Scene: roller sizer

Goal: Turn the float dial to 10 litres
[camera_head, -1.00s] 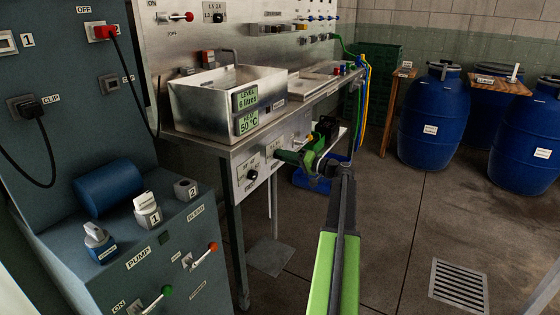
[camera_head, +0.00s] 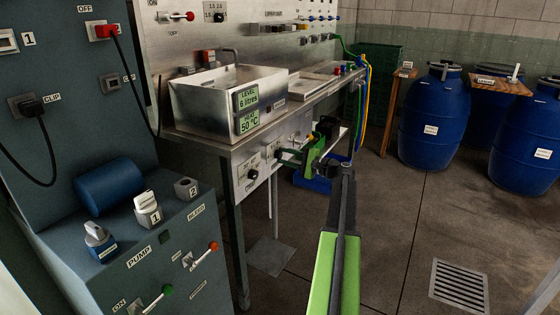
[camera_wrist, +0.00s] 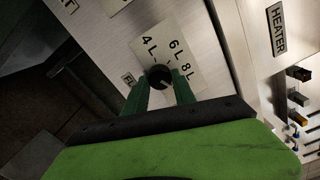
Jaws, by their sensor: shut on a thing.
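The float dial (camera_wrist: 160,77) is a small black knob on a pale plate marked 4 L, 6 L and 8 L in the wrist view; other marks are hidden. My gripper (camera_wrist: 160,88) has its two dark green fingers on either side of the knob, shut on it. A small light mark shows on the knob's lower right; its exact reading is hard to tell. The display (camera_head: 247,108) on the steel tank (camera_head: 205,108) reads level 6 litres and 50 °C.
Another black dial (camera_head: 252,174) sits on the same panel, left of my gripper. A HEATER label (camera_wrist: 278,28) is at the right in the wrist view. The grey pump cabinet (camera_head: 150,240) stands at left. Blue barrels (camera_head: 433,120) stand at the back right, with open floor before them.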

